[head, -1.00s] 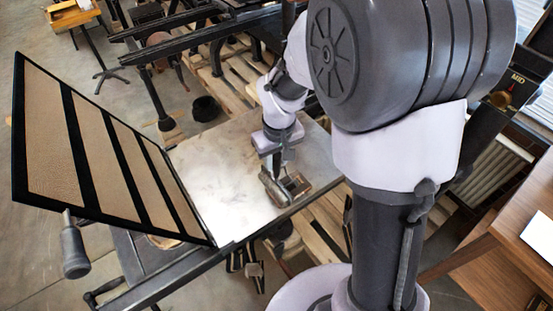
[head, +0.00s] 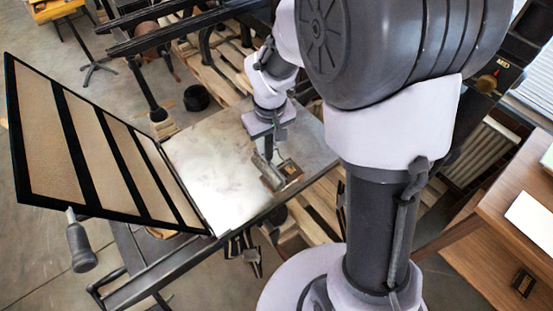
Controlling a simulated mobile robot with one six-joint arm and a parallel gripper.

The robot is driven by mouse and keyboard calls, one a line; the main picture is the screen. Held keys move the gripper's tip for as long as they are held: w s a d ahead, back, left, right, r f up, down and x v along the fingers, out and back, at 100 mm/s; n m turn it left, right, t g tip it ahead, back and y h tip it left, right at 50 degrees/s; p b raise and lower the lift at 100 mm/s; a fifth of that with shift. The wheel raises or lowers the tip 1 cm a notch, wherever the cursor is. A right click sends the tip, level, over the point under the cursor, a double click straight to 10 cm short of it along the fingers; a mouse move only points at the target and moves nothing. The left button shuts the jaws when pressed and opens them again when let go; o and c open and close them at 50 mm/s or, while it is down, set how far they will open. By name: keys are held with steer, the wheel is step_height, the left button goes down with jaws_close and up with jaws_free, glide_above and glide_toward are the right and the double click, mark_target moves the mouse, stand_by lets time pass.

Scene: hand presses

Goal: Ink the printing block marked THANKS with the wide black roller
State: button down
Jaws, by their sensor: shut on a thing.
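My gripper (head: 267,152) reaches down over the right part of a pale metal press bed (head: 205,175). It is shut on the handle of a dark roller (head: 272,179), which is small and partly hidden by the gripper. The roller is low, at a small brown block (head: 292,170) on the bed near its front right edge. I cannot tell whether the roller touches the block's face or only sits at its left side. Any lettering on the block is too small to read, and so is the ink on it.
A hinged frame with tan panels (head: 85,150) stands raised at the bed's left. A crank handle (head: 80,245) sticks out below it. At right is a wooden table (head: 500,220) with a white sheet (head: 533,222) and a small dark block (head: 523,283). Pallets lie behind the bed.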

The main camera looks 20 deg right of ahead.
mark_target(269, 154)
steer(key=shift+f+b, duration=1.95)
steer(key=shift+f, duration=0.25)
steer(key=shift+f+b, duration=0.4)
